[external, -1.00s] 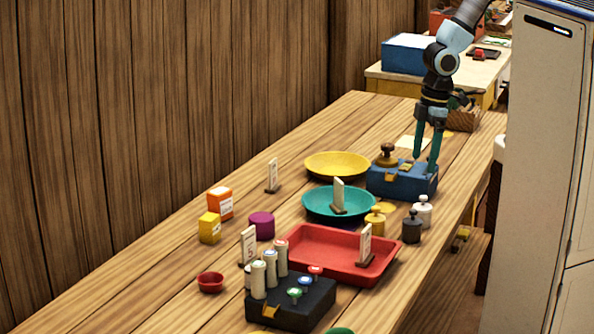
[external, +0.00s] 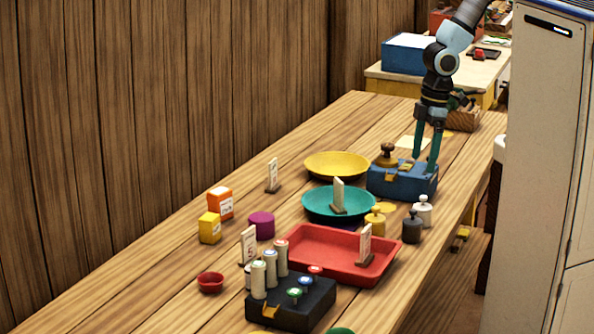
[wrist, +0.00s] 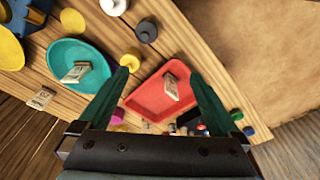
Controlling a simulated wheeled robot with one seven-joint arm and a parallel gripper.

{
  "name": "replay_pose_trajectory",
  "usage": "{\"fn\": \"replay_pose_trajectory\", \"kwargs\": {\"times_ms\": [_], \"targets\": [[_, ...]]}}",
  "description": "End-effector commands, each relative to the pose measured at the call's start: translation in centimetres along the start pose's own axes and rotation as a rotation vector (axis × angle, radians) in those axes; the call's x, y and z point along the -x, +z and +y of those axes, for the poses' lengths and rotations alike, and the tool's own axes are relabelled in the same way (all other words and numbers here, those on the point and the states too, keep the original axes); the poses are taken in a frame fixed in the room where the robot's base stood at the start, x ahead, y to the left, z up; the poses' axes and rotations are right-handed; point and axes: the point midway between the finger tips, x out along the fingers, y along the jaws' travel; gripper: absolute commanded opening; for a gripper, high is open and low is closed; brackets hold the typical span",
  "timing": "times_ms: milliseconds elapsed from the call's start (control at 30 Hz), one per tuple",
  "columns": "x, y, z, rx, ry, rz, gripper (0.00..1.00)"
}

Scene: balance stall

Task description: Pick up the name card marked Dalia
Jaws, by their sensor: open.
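Several small white cards on brown stands are in view, and I cannot read a name on any of them. One card (external: 338,192) stands at the teal dish (external: 312,207) and also shows in the wrist view (wrist: 75,72). Another card (external: 365,241) stands at the red tray (external: 310,262) and shows in the wrist view (wrist: 170,86). A third card (external: 272,174) stands near the wall, and a fourth card (external: 249,243) is left of the red tray. My gripper (external: 425,164) is open and empty, pointing down by the blue box; its teal fingers also show in the wrist view (wrist: 160,75).
The blue box (external: 390,183) holds a brass weight. Several weights, such as the black one (external: 412,228), stand near the right edge. A yellow dish (external: 337,163), orange and yellow boxes (external: 209,229), and a black block (external: 292,312) with pegs are also on the table. The front left is mostly clear.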

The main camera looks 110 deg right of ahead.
Motion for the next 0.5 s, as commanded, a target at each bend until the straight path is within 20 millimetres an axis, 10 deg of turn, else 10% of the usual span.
{"fn": "replay_pose_trajectory", "kwargs": {"times_ms": [500], "targets": [[-0.67,-0.69,0.43,-0.012,0.003,0.018,1.00]]}}
